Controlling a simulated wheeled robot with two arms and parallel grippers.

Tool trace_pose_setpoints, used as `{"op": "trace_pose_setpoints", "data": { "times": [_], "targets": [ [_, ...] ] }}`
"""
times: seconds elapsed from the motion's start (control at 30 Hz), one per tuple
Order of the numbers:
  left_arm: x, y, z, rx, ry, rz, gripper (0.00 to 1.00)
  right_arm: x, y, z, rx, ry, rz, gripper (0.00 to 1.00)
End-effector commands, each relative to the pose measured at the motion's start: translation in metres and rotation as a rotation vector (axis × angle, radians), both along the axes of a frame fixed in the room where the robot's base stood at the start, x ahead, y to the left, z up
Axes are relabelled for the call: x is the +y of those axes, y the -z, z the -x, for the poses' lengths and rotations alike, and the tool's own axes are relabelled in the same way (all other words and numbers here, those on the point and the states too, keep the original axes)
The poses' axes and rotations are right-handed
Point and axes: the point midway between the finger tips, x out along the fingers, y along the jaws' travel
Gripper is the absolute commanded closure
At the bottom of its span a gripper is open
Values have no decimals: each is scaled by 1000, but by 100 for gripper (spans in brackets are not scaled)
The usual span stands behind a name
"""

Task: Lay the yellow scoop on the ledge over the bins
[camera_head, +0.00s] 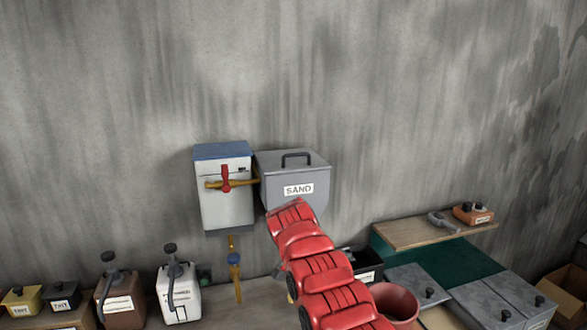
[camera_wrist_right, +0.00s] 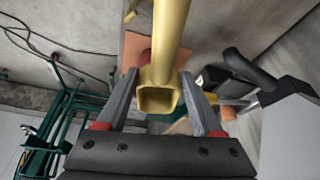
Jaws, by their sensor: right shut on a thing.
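My right gripper (camera_wrist_right: 158,85) is shut on this handle, one grey finger on each side. The scoop's far end runs out of the top of the view. In the head view my red right arm reaches up in front of the sand bin (camera_head: 293,170); gripper and scoop are hidden there. The wooden ledge (camera_head: 415,232) is at the right, over grey-lidded bins (camera_head: 498,298). My left gripper is not in view.
A grey tool (camera_head: 443,222) and an orange container (camera_head: 473,213) lie on the ledge's right part; its left part is bare. A white wall box (camera_head: 225,190) with a red lever hangs left of the sand bin. Several labelled containers stand at lower left.

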Motion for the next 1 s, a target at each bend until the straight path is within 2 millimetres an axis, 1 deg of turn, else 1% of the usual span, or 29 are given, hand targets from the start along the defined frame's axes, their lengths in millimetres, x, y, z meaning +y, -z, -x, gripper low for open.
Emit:
{"op": "trace_pose_setpoints", "data": {
  "times": [0.17, 0.27, 0.37, 0.47, 0.5, 0.6, 0.67, 0.7, 0.83, 0.97, 1.0],
  "targets": [
    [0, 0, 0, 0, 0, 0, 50, 14, 6, -3, -2, -82, -1, 90],
    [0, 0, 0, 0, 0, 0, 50, 26, 10, -4, -1, -149, -2, 90],
    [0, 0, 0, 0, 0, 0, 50, 45, 18, -3, 2, -256, -3, 90],
    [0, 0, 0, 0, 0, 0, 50, 73, 27, 1, -1, -411, -6, 90],
    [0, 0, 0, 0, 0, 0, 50, 83, 31, 4, -2, -476, -6, 90],
    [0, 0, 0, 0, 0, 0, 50, 106, 41, 18, -1, -622, -9, 90],
    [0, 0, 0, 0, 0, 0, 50, 115, 46, 27, -2, -699, -11, 90],
    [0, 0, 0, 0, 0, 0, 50, 120, 51, 35, 0, -746, -12, 90],
    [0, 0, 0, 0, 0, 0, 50, 125, 64, 60, 1, -867, -13, 90],
    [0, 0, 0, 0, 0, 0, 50, 116, 79, 86, 1, -949, -13, 90],
    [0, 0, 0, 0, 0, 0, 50, 111, 85, 94, 0, -968, -12, 90]
  ]
}}
